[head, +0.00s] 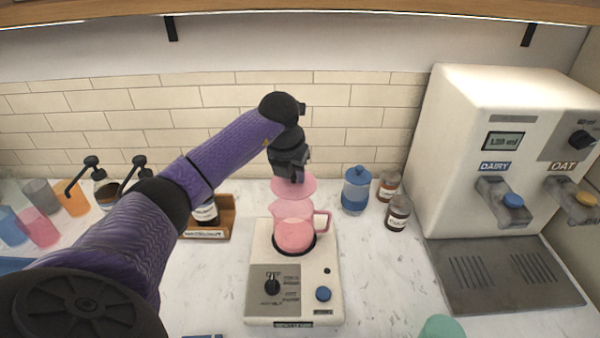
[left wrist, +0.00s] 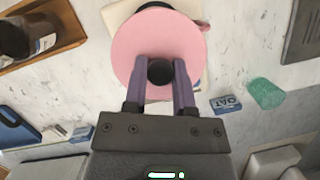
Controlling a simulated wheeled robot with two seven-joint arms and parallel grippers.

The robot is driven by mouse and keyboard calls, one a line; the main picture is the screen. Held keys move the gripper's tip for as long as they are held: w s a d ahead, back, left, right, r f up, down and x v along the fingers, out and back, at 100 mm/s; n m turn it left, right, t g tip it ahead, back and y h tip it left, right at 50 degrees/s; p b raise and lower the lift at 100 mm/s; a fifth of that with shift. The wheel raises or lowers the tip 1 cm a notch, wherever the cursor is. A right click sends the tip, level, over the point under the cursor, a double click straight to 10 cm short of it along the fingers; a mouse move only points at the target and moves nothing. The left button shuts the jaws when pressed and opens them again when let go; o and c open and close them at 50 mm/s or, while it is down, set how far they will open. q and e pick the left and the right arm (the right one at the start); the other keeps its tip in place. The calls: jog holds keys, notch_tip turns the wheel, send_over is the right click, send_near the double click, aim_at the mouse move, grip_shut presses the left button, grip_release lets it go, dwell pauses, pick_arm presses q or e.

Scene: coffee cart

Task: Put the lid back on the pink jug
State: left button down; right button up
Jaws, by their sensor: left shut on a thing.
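The pink jug (head: 295,235) stands upright on the plate of a cream-coloured base unit, its handle pointing right. The pink round lid (head: 306,187) is held just above the jug's mouth, apart from it as far as I can tell. My left gripper (head: 292,176) is shut on the lid's dark knob. In the left wrist view the lid (left wrist: 133,58) fills the space beyond the fingers, with the dark knob (left wrist: 160,71) between the two fingertips. The lid hides most of the jug there; part of the handle shows at its right edge. My right gripper is not in view.
The base unit (head: 262,300) has a black dial and a blue button. A blue lidded jar (head: 356,190) and brown bottles (head: 398,213) stand right of the jug. A dispenser (head: 500,130) stands far right. A wooden box (head: 222,222) and coloured cups (head: 40,228) are left.

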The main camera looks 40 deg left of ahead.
aim_at(291, 186)
pick_arm(q)
notch_tip(291, 186, down, 5)
jog(key=b, duration=0.4)
jog(key=shift+s, duration=0.15)
jog(key=shift+f+b, duration=0.45)
jog(key=shift+f, duration=0.15)
jog(key=shift+r+p, duration=0.1)
jog(key=shift+p, duration=0.2)
jog(key=shift+f, duration=0.2)
dwell(1.2)
grip_release()
dwell(0.3)
